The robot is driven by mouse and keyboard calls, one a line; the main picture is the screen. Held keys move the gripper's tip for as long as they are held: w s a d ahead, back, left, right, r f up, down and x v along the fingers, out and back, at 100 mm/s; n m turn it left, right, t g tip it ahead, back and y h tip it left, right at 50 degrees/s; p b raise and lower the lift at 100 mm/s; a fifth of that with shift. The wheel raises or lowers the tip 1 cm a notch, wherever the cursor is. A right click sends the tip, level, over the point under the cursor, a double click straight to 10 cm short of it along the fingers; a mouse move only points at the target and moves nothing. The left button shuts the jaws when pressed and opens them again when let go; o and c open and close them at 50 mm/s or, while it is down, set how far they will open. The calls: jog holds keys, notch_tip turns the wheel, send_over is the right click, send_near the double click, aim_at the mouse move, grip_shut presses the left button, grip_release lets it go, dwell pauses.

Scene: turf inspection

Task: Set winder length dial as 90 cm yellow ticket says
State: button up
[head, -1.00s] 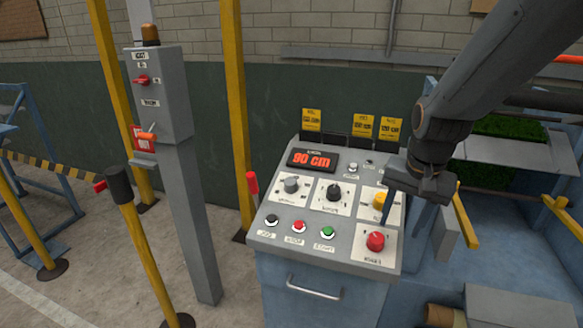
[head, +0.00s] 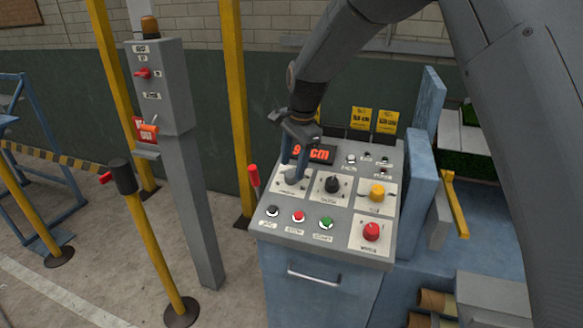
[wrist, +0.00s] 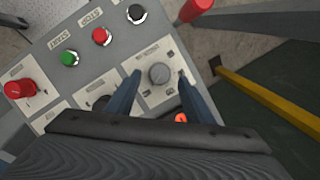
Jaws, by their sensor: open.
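The winder's control panel (head: 335,215) carries a red-lit display (head: 321,154); my gripper hides part of its reading, and "cm" shows. Below it is a grey dial (head: 293,178), whose label is too small to read. My gripper (head: 294,166) is over this dial with its jaws open. In the wrist view, the grey dial (wrist: 159,74) is between the two finger tips, with a gap to each. Two yellow tickets (head: 361,118) (head: 387,121) stand behind the panel, their print too small to read; my arm hides the left ticket.
A black dial (head: 332,185), a yellow knob (head: 377,193) and a red knob (head: 371,232) share the panel. Black, red and green buttons (head: 326,223) line its front. A red-tipped lever (head: 254,176) stands close at the panel's left. A grey post (head: 180,150) is further left.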

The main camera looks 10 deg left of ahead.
aim_at(291, 176)
jog(key=shift+p+x, duration=0.3)
jog(key=shift+x, duration=1.1)
jog(key=shift+c, duration=0.5)
jog(key=c, duration=0.9)
jog(key=shift+c, duration=0.2)
